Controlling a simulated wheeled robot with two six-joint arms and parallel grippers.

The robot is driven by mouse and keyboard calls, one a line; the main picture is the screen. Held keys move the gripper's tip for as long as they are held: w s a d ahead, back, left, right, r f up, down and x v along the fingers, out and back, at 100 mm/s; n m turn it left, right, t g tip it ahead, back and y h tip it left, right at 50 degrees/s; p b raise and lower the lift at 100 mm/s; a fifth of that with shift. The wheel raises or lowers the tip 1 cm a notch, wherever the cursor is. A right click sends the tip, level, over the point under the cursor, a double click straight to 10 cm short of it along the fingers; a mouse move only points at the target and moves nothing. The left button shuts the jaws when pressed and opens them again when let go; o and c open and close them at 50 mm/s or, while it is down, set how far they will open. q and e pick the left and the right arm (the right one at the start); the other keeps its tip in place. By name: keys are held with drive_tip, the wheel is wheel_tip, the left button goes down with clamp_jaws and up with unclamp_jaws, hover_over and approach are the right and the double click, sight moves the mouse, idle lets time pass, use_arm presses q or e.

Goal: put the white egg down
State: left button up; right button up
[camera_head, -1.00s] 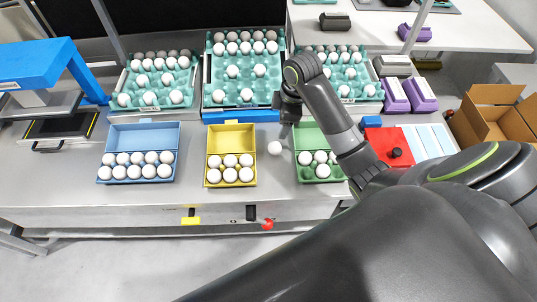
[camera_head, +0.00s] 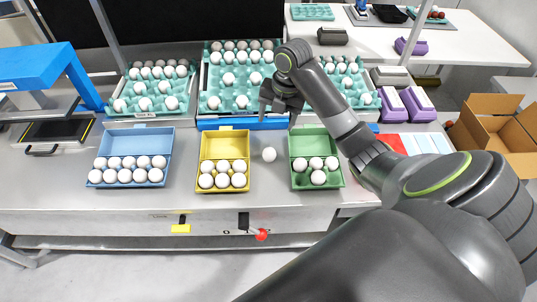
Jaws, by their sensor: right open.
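The white egg (camera_head: 269,154) lies on the grey table between the yellow carton (camera_head: 223,143) and the green carton (camera_head: 309,141). Nothing touches it. My right gripper (camera_head: 278,115) is open and empty, beyond and above the egg, by the front edge of the middle teal tray. My left gripper is not in view.
The yellow carton, the green carton and a blue carton (camera_head: 137,140) stand open with several white eggs in each. Teal trays (camera_head: 213,85) of eggs line the back. Purple boxes (camera_head: 417,105) and an open cardboard box (camera_head: 500,135) are at the right.

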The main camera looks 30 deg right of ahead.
drive_tip(key=b, duration=0.6)
hover_over(271, 150)
drive_tip(key=f, duration=0.7)
drive_tip(key=shift+w+d+f, duration=0.1)
drive_tip(key=shift+d+f, duration=0.2)
drive_tip(key=shift+a+f, duration=0.1)
drive_tip(key=shift+f, duration=0.2)
drive_tip(key=shift+a+f+p, duration=0.15)
drive_tip(key=shift+f+p, duration=0.35)
drive_tip(key=shift+f, duration=1.15)
drive_tip(key=shift+a+f+p, duration=0.1)
drive_tip(key=shift+f+p, duration=0.35)
drive_tip(key=shift+f, duration=1.15)
drive_tip(key=c, duration=0.8)
